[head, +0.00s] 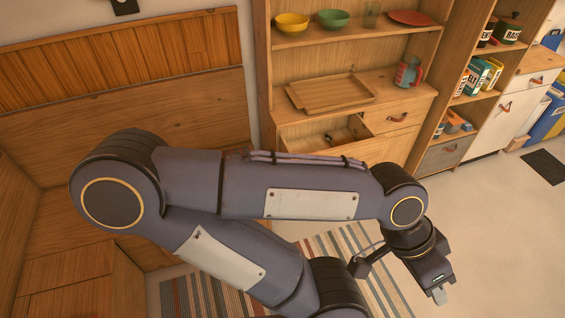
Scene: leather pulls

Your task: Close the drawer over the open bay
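The cabinet (420,95) has a drawer (303,136) in its left half that stands pulled out. Its inside shows, with a small dark and reddish item (332,136) in it. I take the arm across the view as my left one. Its gripper (438,292) hangs over the floor, right of and nearer than the open drawer, touching nothing I can see. Its finger gap is not clear. My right gripper is out of view.
A wooden tray (318,94) and a red and teal jug (408,74) stand on the counter. Bowls (334,19) sit above. A shelf with tins and a grey drawer (445,155) stands right.

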